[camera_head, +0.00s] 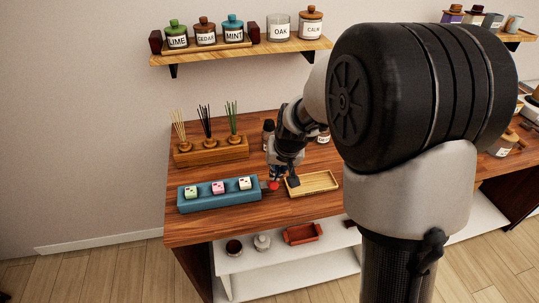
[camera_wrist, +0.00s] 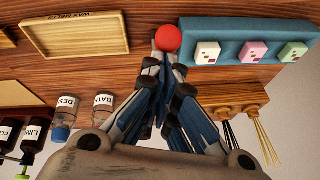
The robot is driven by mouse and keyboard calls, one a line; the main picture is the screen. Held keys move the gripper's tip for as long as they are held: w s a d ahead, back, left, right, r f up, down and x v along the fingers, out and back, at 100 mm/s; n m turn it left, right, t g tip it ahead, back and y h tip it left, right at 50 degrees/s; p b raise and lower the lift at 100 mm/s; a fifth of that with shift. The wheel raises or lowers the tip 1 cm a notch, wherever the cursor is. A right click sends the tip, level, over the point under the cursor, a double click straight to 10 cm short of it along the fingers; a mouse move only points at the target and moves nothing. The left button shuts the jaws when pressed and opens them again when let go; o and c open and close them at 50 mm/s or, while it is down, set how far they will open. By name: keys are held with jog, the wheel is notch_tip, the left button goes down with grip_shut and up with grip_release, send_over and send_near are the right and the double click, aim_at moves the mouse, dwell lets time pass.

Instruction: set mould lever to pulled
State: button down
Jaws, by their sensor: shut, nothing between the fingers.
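The blue mould (camera_head: 220,203) lies on the wooden table with several pale and pink cubes in a row. In the wrist view the blue mould (camera_wrist: 225,58) is at the upper right. The mould lever's red round knob (camera_head: 272,186) is at the mould's right end; it also shows in the wrist view (camera_wrist: 167,38). My gripper (camera_head: 278,176) points down beside the red knob. In the wrist view my gripper (camera_wrist: 161,62) is shut and empty, its tips close to the knob. I cannot tell whether they touch it. The lever's shaft is hidden.
A wooden tray (camera_head: 312,191) lies just right of the knob. A wooden block with reed sticks (camera_head: 212,158) stands behind the mould. Small labelled bottles (camera_wrist: 102,108) stand behind my gripper. A wall shelf (camera_head: 240,53) with jars is above the table.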

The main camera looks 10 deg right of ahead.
jog(key=shift+s+f, duration=0.4)
jog(key=shift+s, duration=0.25)
jog(key=shift+s+f, duration=0.15)
jog(key=shift+f, duration=0.05)
jog(key=d+p+v, duration=0.1)
jog(key=p+v, duration=0.3)
jog(key=v, duration=0.8)
jog(key=shift+w, duration=0.4)
jog(key=shift+r, duration=0.15)
